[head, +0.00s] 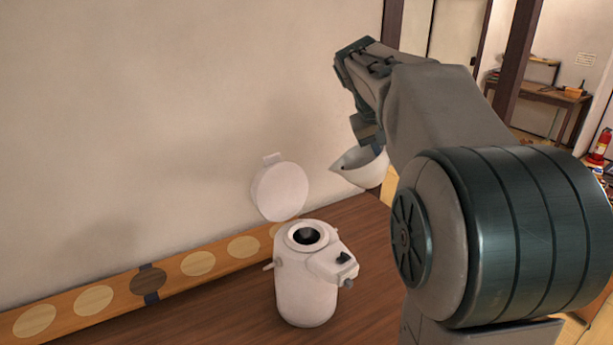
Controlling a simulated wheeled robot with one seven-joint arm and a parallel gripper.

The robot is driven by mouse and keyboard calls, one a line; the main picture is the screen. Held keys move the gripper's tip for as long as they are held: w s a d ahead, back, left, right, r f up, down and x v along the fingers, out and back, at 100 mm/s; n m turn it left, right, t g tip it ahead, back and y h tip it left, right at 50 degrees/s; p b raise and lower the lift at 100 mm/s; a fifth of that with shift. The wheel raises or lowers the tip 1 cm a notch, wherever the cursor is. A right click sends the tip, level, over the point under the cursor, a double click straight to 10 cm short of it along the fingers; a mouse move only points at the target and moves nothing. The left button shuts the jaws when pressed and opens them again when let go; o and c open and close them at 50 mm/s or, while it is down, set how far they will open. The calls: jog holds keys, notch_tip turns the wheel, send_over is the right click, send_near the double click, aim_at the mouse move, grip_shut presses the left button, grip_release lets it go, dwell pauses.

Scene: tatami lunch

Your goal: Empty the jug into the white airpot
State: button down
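The white airpot (305,285) stands upright on the brown wooden counter. Its round lid (280,191) is raised at the back, and its dark round opening faces up. A white jug (361,166) hangs below my gripper (368,135), above and to the right of the airpot, apart from it. The jug is tilted, with its pointed lip towards the left, on the airpot's side. The jug's handle and the fingertips' hold on it are mostly hidden by my wrist and arm. No stream of liquid shows, and the jug's contents cannot be seen.
A long wooden board (190,268) with pale discs and one dark disc lies along the wall behind the airpot. The counter (220,315) is bare left of the airpot. My arm covers the right side. A desk (540,92) and a red extinguisher-like object (602,145) are far behind.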

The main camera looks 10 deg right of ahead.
jog(key=shift+w+a+r+n+h+p, duration=0.15)
jog(key=shift+w+a+r+h+p, duration=0.1)
jog(key=shift+a+r+h, duration=0.5)
jog(key=shift+w+a+r+n+h+p, duration=0.15)
jog(key=shift+w+a+r+h, duration=0.1)
jog(key=shift+a+r, duration=0.5)
jog(key=shift+w+a+g, duration=0.1)
jog(key=shift+a+g, duration=0.2)
jog(key=shift+a, duration=0.2)
jog(key=shift+w+a+r+n+g+h+p, duration=0.15)
jog(key=shift+w+a+r+h+p, duration=0.1)
jog(key=shift+a+r+h, duration=0.4)
jog(key=shift+w+a+r+n+g+h+p, duration=0.1)
jog(key=shift+a+r+n+h+p, duration=0.15)
jog(key=shift+a+r+h, duration=0.4)
jog(key=shift+w+a+r+n+g+h+p, duration=0.1)
jog(key=shift+w+a+r+h+p, duration=0.2)
jog(key=shift+a+h, duration=0.35)
dwell(0.8)
jog(key=shift+w+a+r+h, duration=0.15)
jog(key=shift+a+r+h, duration=0.3)
jog(key=shift+a+h, duration=0.35)
jog(key=shift+n+p, duration=0.3)
